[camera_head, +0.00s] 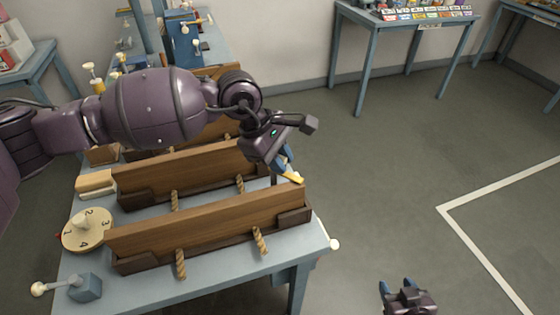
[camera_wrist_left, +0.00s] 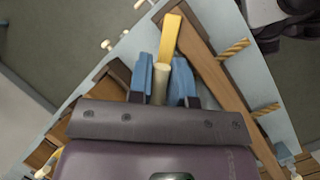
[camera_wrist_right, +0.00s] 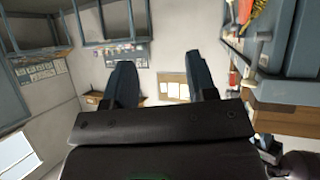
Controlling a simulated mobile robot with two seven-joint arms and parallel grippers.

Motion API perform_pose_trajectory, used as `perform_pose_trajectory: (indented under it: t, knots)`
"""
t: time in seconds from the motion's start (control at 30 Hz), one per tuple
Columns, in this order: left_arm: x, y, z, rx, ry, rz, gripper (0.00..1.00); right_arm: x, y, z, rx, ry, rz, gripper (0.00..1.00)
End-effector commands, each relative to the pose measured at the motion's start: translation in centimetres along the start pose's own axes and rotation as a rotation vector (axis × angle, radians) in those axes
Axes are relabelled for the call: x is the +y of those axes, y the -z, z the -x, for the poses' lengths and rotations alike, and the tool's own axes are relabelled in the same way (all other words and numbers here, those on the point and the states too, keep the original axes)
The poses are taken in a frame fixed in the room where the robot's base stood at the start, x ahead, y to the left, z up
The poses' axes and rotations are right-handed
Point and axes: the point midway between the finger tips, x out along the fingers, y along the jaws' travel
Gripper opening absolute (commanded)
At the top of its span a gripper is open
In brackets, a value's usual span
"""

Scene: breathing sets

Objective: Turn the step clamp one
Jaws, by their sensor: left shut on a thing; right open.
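My left gripper (camera_head: 283,160) is at the right ends of the wooden boards, over the table's right side. In the left wrist view its blue fingers (camera_wrist_left: 162,82) are shut on a cream peg (camera_wrist_left: 161,75). A yellow bar (camera_wrist_left: 171,35) extends beyond the peg; its end also shows in the head view (camera_head: 291,178). Which part is the step clamp is not certain. A cream dial (camera_head: 73,241) numbered 1 to 4, with a knob, is at the table's left. My right gripper (camera_head: 397,287) is open and empty over the floor, away from the table.
A blue block with a white-knobbed lever (camera_head: 86,288) stands at the front left corner. Another table (camera_head: 400,20) is at the back. Floor at right is clear.

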Motion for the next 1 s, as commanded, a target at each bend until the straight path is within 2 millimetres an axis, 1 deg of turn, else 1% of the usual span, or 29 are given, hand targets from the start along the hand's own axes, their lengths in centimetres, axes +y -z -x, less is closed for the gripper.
perform_pose_trajectory:
  t: [0.03, 0.17, 0.3, 0.47, 0.5, 0.6, 0.67, 0.8, 1.0]
  knots:
    - [0.0, 0.2, -0.4, -0.005, 0.008, -0.029, 0.00, -0.1, -0.8, -0.6, 0.000, 0.001, 0.000, 0.52]
    - [-0.1, 0.3, -0.5, -0.026, 0.046, -0.118, 0.00, -0.4, -2.5, -1.7, -0.006, 0.003, 0.001, 0.52]
    - [-0.3, 0.4, -0.6, -0.051, 0.092, -0.229, 0.00, -0.6, -5.1, -2.6, -0.029, 0.005, 0.002, 0.52]
    - [-0.5, 0.5, -0.5, -0.079, 0.144, -0.352, 0.00, -0.9, -8.3, -3.3, -0.068, 0.007, 0.001, 0.52]
    - [-0.5, 0.5, -0.5, -0.086, 0.156, -0.380, 0.00, -0.9, -9.2, -3.4, -0.082, 0.007, 0.000, 0.52]
    - [-0.6, 0.5, -0.4, -0.100, 0.183, -0.447, 0.00, -1.1, -10.5, -3.6, -0.104, 0.009, 0.000, 0.52]
    - [-0.7, 0.5, -0.3, -0.107, 0.198, -0.484, 0.00, -1.1, -10.4, -3.6, -0.102, 0.010, 0.000, 0.52]
    - [-0.7, 0.4, -0.1, -0.122, 0.226, -0.554, 0.00, -1.3, -9.7, -4.2, -0.080, 0.014, 0.002, 0.52]
    - [-0.8, 0.4, 0.2, -0.133, 0.250, -0.617, 0.00, -1.5, -9.1, -5.1, -0.064, 0.020, 0.007, 0.52]
